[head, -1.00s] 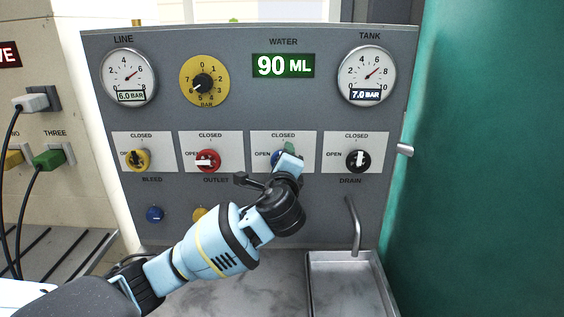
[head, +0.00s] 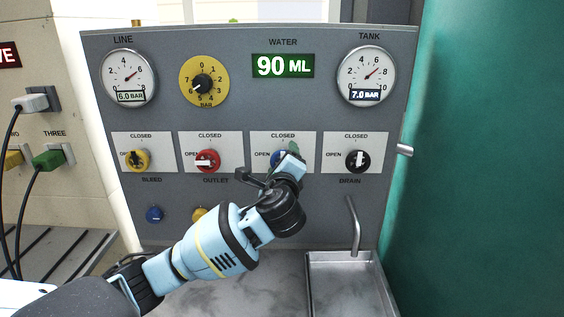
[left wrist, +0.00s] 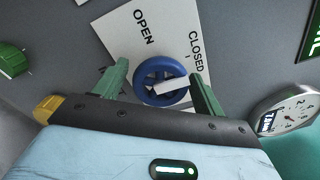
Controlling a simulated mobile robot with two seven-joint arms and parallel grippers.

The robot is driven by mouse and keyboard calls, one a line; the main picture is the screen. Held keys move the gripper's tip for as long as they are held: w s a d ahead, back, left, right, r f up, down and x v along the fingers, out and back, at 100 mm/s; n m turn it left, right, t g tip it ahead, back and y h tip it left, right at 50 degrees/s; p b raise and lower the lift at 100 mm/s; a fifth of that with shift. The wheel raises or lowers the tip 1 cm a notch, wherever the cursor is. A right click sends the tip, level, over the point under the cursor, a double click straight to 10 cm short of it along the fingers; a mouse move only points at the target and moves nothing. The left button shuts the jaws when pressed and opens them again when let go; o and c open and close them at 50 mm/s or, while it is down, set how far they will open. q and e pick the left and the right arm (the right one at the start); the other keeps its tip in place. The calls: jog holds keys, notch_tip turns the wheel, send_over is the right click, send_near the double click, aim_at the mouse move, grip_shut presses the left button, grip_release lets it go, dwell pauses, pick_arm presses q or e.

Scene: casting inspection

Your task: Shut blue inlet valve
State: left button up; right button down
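The blue inlet valve (left wrist: 167,74) is a round knob with a white bar handle across it. In the left wrist view the bar points right, nearer the CLOSED side than the OPEN label. In the head view my left gripper (head: 291,152) covers most of the blue valve (head: 276,158) and its handle. In the left wrist view the green fingers of my left gripper (left wrist: 160,79) stand apart, one on each side of the knob. I cannot tell whether they touch it. My right gripper is not in view.
The yellow valve (head: 138,160) and red valve (head: 207,161) are left of the blue one, and the black valve (head: 358,161) is right. A tap (head: 354,225) stands over a metal sink (head: 318,257). A teal surface (head: 490,160) bounds the right side.

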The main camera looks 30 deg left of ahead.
pick_arm(q)
jog(key=shift+o, duration=0.4)
jog(key=v, duration=0.8)
jog(key=shift+w, duration=0.1)
